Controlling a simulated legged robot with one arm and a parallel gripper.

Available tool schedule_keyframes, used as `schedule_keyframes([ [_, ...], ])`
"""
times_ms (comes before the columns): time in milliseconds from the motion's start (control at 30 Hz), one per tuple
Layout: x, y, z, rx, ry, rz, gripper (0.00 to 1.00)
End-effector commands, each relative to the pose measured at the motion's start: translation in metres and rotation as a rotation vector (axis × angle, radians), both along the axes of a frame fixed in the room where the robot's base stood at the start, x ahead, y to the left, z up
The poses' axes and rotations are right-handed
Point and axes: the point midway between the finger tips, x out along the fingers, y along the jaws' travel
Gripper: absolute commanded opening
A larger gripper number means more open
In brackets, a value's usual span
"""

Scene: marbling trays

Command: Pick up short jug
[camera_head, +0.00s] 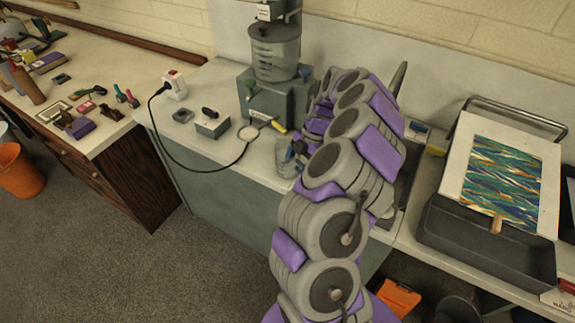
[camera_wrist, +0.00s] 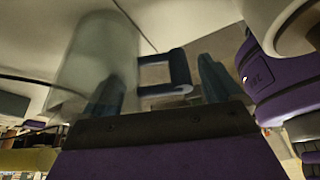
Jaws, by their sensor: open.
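A short, see-through jug (camera_head: 284,158) with a dark blue handle (camera_head: 299,147) stands on the grey-white counter, just left of my arm. In the wrist view the cloudy jug body (camera_wrist: 92,62) is close at the left, and its handle (camera_wrist: 181,68) shows between the two blue fingers. My gripper (camera_wrist: 158,76) is open around the handle area. I cannot tell whether a finger touches the jug. In the head view my arm hides the gripper.
A round white disc (camera_head: 249,133) and a small grey box (camera_head: 212,125) lie left of the jug. A dark tray (camera_head: 480,262) and a marbled sheet (camera_head: 503,175) are at the right.

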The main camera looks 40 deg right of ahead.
Motion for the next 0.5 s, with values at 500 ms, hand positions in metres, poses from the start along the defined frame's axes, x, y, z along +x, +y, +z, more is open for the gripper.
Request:
schedule_keyframes([
  [500, -0.0001, 0.0007, 0.0011, 0.000, 0.000, 0.000, 0.53],
])
